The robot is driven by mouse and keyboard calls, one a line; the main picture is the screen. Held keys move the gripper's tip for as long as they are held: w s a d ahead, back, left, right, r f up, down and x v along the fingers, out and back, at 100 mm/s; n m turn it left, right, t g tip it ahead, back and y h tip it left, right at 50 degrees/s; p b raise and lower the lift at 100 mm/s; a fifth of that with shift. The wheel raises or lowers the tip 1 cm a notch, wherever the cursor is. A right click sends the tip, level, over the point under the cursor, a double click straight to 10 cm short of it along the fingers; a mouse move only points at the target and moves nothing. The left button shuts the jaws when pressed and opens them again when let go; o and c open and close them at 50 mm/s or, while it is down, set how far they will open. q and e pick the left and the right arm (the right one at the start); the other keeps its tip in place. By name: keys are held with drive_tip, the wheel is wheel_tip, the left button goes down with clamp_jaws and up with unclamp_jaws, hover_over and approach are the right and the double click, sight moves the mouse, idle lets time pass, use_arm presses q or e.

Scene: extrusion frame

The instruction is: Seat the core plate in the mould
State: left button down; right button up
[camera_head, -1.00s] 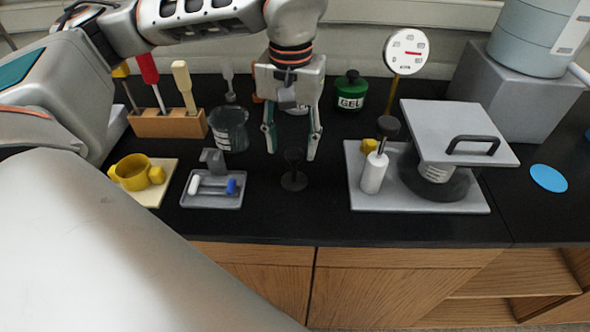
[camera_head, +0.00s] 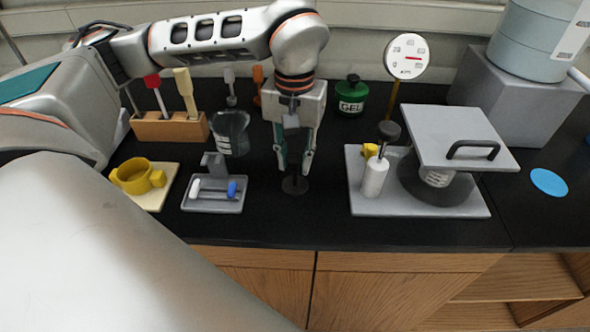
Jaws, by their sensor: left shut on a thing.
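A small dark round plate (camera_head: 295,186) with an upright stem, which I take to be the core plate, stands on the black bench top. My left gripper (camera_head: 295,168) comes down over it from above and is shut on its stem, hiding most of the upper part. I cannot tell whether its base still touches the bench. A yellow ring-shaped cup with side lugs (camera_head: 130,179), which looks like the mould, stands on a cream board (camera_head: 153,202) at the left. Its inside is only partly visible. My right gripper is out of view.
A grey tray (camera_head: 212,207) with small white and blue pieces lies between cup and gripper. Behind are a wooden tool rack (camera_head: 170,128), a dark beaker (camera_head: 231,135) and a green GEL jar (camera_head: 351,97). A grey plate assembly (camera_head: 455,135) stands right. The front bench strip is clear.

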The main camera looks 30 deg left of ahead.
use_arm(q)
wheel_tip(320, 180, up, 20)
drive_tip(key=p, duration=0.1)
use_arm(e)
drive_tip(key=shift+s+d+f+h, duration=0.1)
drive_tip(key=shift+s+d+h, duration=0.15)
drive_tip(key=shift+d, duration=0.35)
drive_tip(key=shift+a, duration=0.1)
